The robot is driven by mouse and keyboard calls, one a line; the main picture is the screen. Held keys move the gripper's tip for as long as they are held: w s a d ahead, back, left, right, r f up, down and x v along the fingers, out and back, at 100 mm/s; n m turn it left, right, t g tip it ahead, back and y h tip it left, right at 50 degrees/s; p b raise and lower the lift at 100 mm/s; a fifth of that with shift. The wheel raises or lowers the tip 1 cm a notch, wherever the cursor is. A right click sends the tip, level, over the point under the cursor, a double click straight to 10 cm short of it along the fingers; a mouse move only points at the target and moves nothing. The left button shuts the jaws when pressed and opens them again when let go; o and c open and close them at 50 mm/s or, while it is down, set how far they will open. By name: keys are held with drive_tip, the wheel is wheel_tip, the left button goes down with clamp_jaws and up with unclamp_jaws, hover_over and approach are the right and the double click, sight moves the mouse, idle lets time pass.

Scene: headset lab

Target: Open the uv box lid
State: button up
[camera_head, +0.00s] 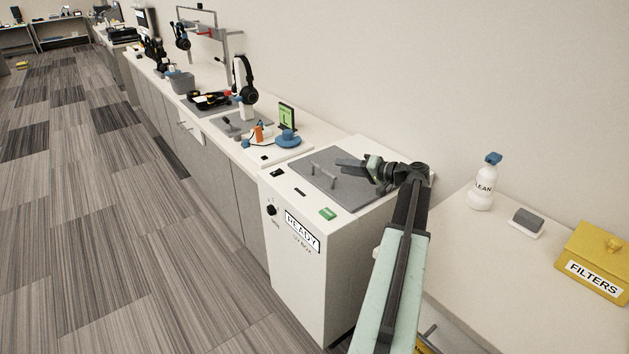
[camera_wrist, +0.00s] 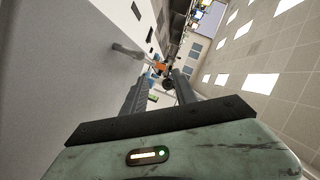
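The UV box (camera_head: 296,276) is a white cabinet with a "READY" label, a dark knob and a green button on it. Its grey lid (camera_head: 352,196) lies flat and shut on top.
A long bench (camera_head: 212,128) with headphones (camera_head: 244,80), a green-screened stand (camera_head: 287,117) and a blue item (camera_head: 287,139) runs beyond the box. At right, a white table (camera_head: 490,275) holds a bottle (camera_head: 481,188) and a yellow filters box (camera_head: 596,262). The wall is close behind.

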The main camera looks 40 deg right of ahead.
sight(324, 170)
wheel_tip(324, 170, down, 2)
drive_tip(key=shift+s+a+f+b, duration=0.1)
drive_tip(key=shift+b, duration=0.35)
drive_tip(key=shift+w+f+b, duration=0.2)
drive_tip(key=shift+f+b, duration=0.15)
drive_tip(key=shift+f, duration=0.05)
drive_tip(key=shift+w+a, duration=0.15)
drive_tip(key=b+x, duration=0.1)
drive_tip(key=x, duration=0.6)
drive_tip(key=shift+w+a, duration=0.15)
drive_tip(key=shift+w, duration=0.1)
clamp_jaws()
idle(0.4)
